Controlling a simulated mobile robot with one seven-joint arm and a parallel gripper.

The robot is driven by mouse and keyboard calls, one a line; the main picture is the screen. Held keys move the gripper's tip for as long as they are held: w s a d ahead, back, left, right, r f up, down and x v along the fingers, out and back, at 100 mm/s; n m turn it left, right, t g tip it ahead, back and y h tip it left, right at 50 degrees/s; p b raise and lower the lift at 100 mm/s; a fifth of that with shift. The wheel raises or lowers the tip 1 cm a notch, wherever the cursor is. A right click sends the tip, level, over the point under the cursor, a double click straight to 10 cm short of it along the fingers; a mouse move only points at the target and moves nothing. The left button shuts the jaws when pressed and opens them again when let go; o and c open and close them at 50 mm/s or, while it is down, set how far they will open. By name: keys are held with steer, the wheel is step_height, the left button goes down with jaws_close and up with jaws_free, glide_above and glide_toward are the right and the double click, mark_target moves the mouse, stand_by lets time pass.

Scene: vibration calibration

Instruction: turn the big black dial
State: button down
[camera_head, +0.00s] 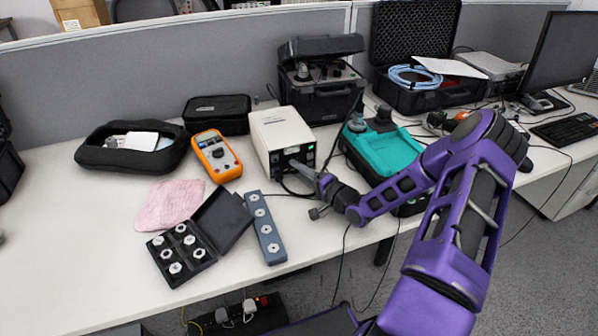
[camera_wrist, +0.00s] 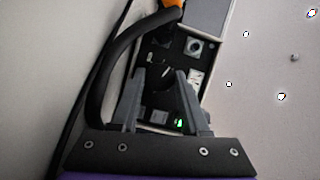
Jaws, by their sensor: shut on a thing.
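A white instrument box (camera_head: 281,133) stands at the back middle of the desk, its dark front panel (camera_head: 293,157) facing me. My gripper (camera_head: 298,166) reaches that panel from the right, and its fingers cover part of it. In the wrist view the big black dial (camera_wrist: 166,78) sits on the black panel between the two grey fingers of my gripper (camera_wrist: 162,76). The fingers are shut on the dial, one on each side. The dial is dark against the panel, so its pointer cannot be made out. A small green light (camera_wrist: 179,122) glows near the right finger.
A black cable (camera_wrist: 112,75) curves left of the panel. An orange multimeter (camera_head: 217,156), a grey strip (camera_head: 264,227) and an open black case of white parts (camera_head: 182,276) lie left of my arm. A teal-topped case (camera_head: 384,150) stands close behind my arm.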

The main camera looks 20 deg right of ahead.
stand_by(0.5)
steer(key=c, duration=0.7)
jaws_free()
steer(key=shift+s, duration=0.1)
steer(key=p+v, duration=0.1)
steer(key=v, duration=1.6)
steer(key=shift+s+d+p, duration=0.1)
steer(key=shift+p, duration=0.2)
